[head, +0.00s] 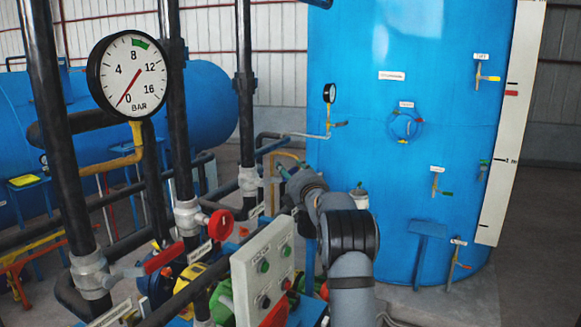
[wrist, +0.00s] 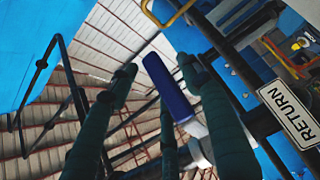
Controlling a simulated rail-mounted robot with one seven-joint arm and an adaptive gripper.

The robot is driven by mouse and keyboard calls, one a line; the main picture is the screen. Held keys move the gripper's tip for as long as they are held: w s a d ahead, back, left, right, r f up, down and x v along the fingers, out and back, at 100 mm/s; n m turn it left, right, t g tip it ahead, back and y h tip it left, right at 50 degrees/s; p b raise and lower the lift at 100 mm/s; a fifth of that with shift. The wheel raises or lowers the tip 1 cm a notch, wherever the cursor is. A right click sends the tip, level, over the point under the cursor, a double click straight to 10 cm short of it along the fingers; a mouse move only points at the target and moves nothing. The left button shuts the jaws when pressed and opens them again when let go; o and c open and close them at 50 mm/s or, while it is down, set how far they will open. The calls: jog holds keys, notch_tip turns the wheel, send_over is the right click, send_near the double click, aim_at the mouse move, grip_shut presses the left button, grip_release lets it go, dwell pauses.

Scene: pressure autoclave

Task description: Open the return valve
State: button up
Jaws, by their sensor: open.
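In the wrist view a blue handle (wrist: 168,88) lies between the dark fingers of my gripper (wrist: 156,66). A white label reading RETURN (wrist: 290,113) sits to the right of the fingers. The fingers are apart, one on each side of the handle. I cannot tell whether either touches it. In the head view my gripper (head: 297,180) is beyond my grey arm, near the pipework in front of the big blue tank. The handle cannot be made out there.
A pressure gauge (head: 128,75) reads near 0. A red-handled valve (head: 219,223), a red lever (head: 165,257) and a grey control panel (head: 264,266) crowd the near pipes. The large blue tank (head: 395,180) stands behind. Open floor shows at the lower right.

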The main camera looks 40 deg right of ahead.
jog(key=shift+c, duration=1)
grip_shut()
jog(key=shift+w, duration=0.1)
